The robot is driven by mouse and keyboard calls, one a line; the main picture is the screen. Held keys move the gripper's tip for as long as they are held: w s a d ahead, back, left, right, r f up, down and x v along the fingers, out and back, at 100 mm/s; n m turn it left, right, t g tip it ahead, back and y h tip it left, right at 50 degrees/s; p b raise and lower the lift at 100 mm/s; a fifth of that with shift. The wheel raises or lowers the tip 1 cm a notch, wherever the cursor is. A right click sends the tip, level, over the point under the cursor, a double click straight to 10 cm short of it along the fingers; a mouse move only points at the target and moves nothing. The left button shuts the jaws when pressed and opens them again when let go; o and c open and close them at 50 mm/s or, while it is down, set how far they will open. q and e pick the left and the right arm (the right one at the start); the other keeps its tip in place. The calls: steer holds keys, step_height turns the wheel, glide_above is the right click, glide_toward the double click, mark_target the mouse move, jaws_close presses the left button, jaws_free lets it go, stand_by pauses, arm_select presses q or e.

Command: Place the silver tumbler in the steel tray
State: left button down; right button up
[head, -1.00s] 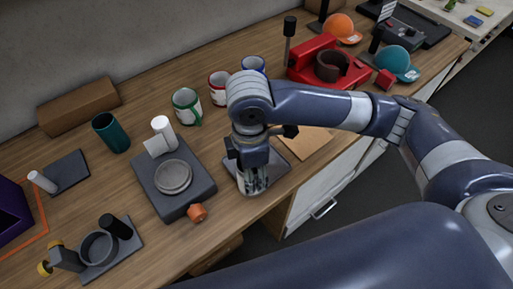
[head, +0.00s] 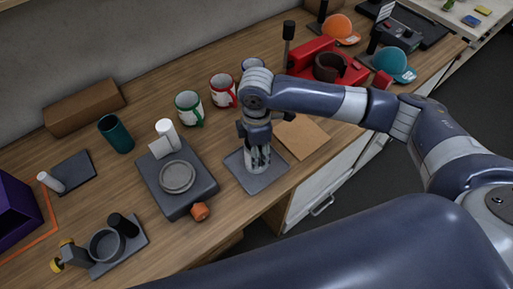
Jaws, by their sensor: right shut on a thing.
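My right gripper (head: 257,164) points down over the flat grey steel tray (head: 243,181) near the front edge of the bench. It is shut on a shiny silver thing, which looks like the silver tumbler (head: 259,157). The fingers hide most of it. Its lower end is over the middle of the tray; I cannot tell whether it touches the tray. My left gripper is not in view.
A grey press with a round plate (head: 177,177) and an orange knob (head: 200,211) stands left of the tray. Mugs, one with a green handle (head: 189,108), one red-handled (head: 222,91), stand behind. A brown board (head: 303,138) lies right of the tray.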

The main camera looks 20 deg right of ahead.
steer(key=shift+f, duration=0.15)
steer(key=o, duration=1.3)
step_height(320, 180, up, 12)
steer(key=b, duration=0.2)
steer(key=shift+r+b, duration=0.2)
steer(key=shift+b, duration=0.2)
steer(key=shift+s+f, duration=0.1)
